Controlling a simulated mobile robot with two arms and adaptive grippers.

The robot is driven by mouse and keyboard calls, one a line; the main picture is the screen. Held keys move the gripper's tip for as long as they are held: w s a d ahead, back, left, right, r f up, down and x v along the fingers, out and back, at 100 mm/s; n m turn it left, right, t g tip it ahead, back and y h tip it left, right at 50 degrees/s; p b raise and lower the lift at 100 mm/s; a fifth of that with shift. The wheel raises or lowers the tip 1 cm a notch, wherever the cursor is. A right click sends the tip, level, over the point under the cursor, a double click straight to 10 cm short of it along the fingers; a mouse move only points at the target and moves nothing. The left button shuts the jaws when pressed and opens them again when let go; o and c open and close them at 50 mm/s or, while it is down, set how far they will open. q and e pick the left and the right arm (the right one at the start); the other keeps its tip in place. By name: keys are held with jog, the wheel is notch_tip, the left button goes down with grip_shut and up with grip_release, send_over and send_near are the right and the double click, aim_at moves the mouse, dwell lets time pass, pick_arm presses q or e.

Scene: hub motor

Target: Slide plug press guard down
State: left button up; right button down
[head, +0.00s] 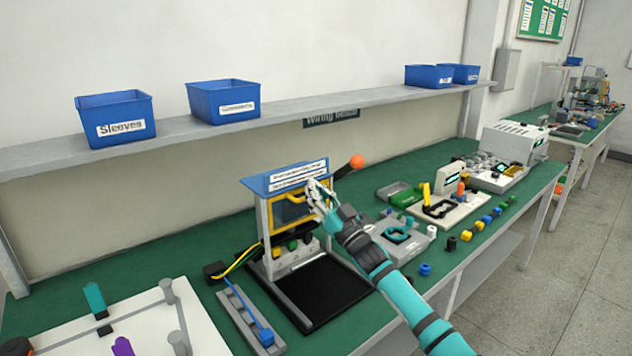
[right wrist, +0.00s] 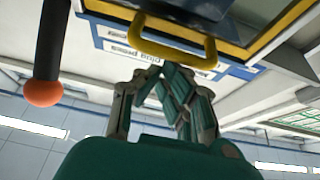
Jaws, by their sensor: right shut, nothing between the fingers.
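The plug press (head: 297,178) stands on the green bench in the head view, with a blue labelled top and grey posts. Its yellow-edged guard (head: 272,231) sits high in the frame, above the press's lower opening. My right gripper (head: 318,190) is at the front of the guard, its arm coming in from the lower right. In the right wrist view, the guard's yellow U-shaped handle (right wrist: 172,40) is just beyond the tips of my right gripper (right wrist: 152,76). The fingers are shut with nothing between them; I cannot tell whether they touch the handle. My left gripper is out of view.
A lever with an orange knob (head: 356,161) sticks out at the press's right side; the knob also shows in the right wrist view (right wrist: 43,93). A black base plate (head: 322,288) lies below the guard. Fixtures and small coloured parts crowd the bench to the right.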

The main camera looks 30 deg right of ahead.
pick_arm(q)
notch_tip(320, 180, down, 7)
jog(key=b, duration=0.7)
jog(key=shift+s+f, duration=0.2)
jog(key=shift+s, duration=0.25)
pick_arm(e)
notch_tip(320, 180, down, 12)
jog(key=shift+r, duration=0.2)
jog(key=shift+s+a+f, duration=0.1)
notch_tip(320, 180, up, 4)
jog(key=p, duration=0.3)
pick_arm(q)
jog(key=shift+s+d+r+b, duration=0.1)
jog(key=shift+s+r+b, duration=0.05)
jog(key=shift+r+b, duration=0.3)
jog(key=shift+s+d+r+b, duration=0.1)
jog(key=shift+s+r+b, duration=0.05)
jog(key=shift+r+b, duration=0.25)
pick_arm(e)
jog(key=v, duration=0.9)
jog(key=shift+s, duration=0.1)
